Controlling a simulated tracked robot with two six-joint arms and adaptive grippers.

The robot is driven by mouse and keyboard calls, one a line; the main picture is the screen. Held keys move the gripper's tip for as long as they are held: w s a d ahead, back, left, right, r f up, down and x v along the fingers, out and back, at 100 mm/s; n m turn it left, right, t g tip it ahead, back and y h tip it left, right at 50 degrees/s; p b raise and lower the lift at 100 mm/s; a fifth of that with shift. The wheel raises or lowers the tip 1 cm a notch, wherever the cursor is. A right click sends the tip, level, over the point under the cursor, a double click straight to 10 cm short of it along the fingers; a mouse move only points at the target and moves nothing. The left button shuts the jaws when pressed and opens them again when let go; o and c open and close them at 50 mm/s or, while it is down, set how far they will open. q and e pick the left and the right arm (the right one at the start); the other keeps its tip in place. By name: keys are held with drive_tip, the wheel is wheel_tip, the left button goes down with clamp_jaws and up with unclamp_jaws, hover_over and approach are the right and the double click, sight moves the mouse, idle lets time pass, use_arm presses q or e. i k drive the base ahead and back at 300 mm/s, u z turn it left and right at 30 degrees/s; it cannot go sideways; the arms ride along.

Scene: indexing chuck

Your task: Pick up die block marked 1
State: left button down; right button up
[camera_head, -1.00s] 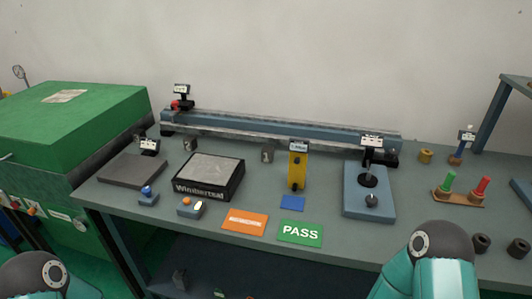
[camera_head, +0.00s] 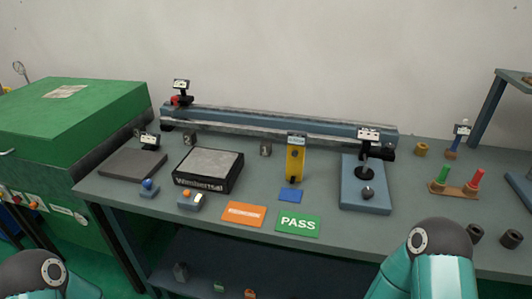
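Two small grey metal blocks stand on the bench in front of the long rail: one block (camera_head: 190,138) behind the dark plate, and another block (camera_head: 265,148) between the black-sided box and the yellow stand. Each seems to have a dark mark on its face, too small to read, so I cannot tell which is marked 1. Another grey block (camera_head: 181,271) sits on the lower shelf, its marking unreadable. Teal parts of my arms show at the bottom left and bottom right. Neither gripper is in view.
The bench (camera_head: 330,228) holds a black-sided box (camera_head: 208,180), a yellow stand (camera_head: 295,160), a blue fixture (camera_head: 364,194), an orange card (camera_head: 244,214) and a green PASS card (camera_head: 298,223). The long rail (camera_head: 280,126) runs along the back. A green cabinet (camera_head: 70,115) stands left.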

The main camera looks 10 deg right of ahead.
sight(265, 146)
drive_tip(key=k, duration=1.1)
drive_tip(key=u, duration=0.6)
drive_tip(key=i, duration=1.75)
drive_tip(key=z, duration=0.75)
